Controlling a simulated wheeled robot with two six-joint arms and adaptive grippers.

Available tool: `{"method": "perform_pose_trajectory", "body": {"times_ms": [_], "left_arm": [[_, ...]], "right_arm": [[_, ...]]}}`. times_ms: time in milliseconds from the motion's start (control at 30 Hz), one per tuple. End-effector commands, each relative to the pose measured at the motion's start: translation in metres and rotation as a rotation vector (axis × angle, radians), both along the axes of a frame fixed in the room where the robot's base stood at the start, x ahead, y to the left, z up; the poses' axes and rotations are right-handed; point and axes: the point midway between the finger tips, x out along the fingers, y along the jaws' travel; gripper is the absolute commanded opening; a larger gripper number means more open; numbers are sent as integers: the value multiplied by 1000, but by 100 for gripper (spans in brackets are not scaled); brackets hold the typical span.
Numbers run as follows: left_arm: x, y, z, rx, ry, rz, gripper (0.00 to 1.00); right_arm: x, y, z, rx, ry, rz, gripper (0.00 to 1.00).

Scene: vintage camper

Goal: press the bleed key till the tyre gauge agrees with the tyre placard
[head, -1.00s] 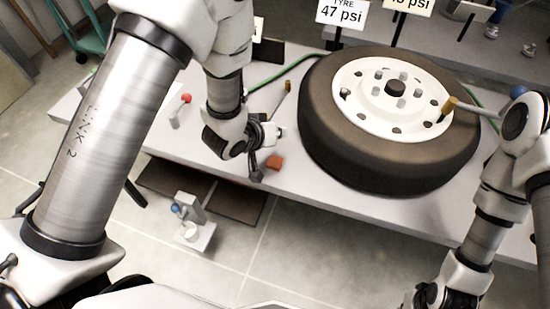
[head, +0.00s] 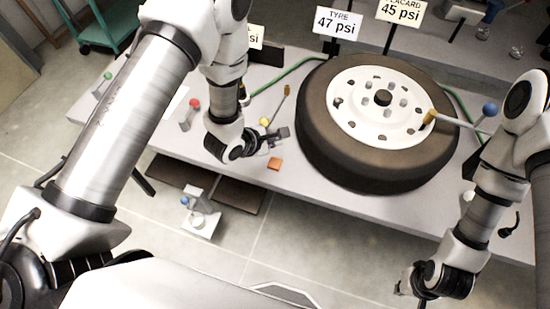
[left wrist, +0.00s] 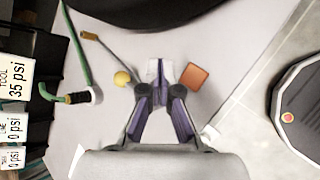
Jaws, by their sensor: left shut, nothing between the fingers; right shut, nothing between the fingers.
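The tyre gauge sign (head: 337,23) reads 47 psi. The tyre placard (head: 403,10) reads 45 psi. The tyre (head: 320,140) with its white wheel lies flat on the bench. My left gripper (head: 281,134) is shut and empty, over the bench left of the tyre. An orange square key (head: 274,163) is close beside its fingertips, apart from them in the picture; I cannot tell whether it is the bleed key. In the left wrist view the shut fingers (left wrist: 159,78) have the orange square (left wrist: 194,77) to their right. My right gripper (head: 415,287) is low at the bottom right, shut.
A yellow-knobbed lever (left wrist: 122,78) is left of the left fingers. A red-knobbed lever (head: 194,104) and a green hose (head: 285,72) are farther left on the bench (head: 330,205). A blue knob (head: 490,109) is at right. A small white device (head: 201,222) stands below the bench.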

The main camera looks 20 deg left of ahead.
Motion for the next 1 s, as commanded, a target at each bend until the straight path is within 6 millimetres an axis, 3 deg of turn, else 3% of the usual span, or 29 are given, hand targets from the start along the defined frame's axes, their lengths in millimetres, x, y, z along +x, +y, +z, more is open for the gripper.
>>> {"method": "perform_pose_trajectory", "body": {"times_ms": [267, 700, 1000], "left_arm": [[0, 0, -10, 1, 0, -1, 0], [0, 0, -72, 1, 0, -1, 0], [0, 0, -89, 1, -1, 0, 0]], "right_arm": [[0, 0, -10, 0, -1, 0, 0], [0, 0, -72, 0, 0, 0, 0], [0, 0, -78, 0, -1, 0, 0]]}}
